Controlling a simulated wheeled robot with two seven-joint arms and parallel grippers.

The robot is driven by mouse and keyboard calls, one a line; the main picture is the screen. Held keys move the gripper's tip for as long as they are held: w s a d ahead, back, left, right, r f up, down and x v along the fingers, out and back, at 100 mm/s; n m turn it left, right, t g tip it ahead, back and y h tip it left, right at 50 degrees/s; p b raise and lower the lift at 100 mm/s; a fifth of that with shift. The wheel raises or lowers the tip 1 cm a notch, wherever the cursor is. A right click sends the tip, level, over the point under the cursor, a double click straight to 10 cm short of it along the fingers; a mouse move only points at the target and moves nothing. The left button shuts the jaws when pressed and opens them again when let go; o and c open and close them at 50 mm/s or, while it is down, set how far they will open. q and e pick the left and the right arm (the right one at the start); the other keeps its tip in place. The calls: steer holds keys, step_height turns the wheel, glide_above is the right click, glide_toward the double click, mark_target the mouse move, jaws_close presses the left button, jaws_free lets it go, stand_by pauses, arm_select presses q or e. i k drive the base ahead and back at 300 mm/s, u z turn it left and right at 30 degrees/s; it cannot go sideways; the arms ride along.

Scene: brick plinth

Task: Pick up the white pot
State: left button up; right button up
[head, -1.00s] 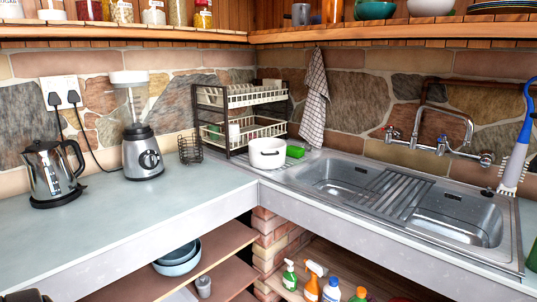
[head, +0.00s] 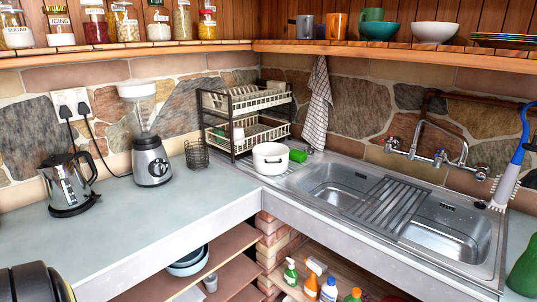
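The white pot (head: 270,158) stands upright in the corner of the counter, in front of the dish rack and at the left end of the sink. No gripper fingers are in view in the head view. A dark rounded part of my own body shows at the bottom left corner, well apart from the pot.
A two-tier dish rack (head: 246,118) stands behind the pot, with a wire holder (head: 196,154) to its left. A blender (head: 150,150) and kettle (head: 68,186) stand further left. The sink (head: 395,205) lies to the right. The left counter (head: 150,225) front is clear.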

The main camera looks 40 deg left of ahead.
mark_target(270, 158)
steer(key=u, duration=0.8)
steer(key=i, duration=0.95)
steer(key=u, duration=0.8)
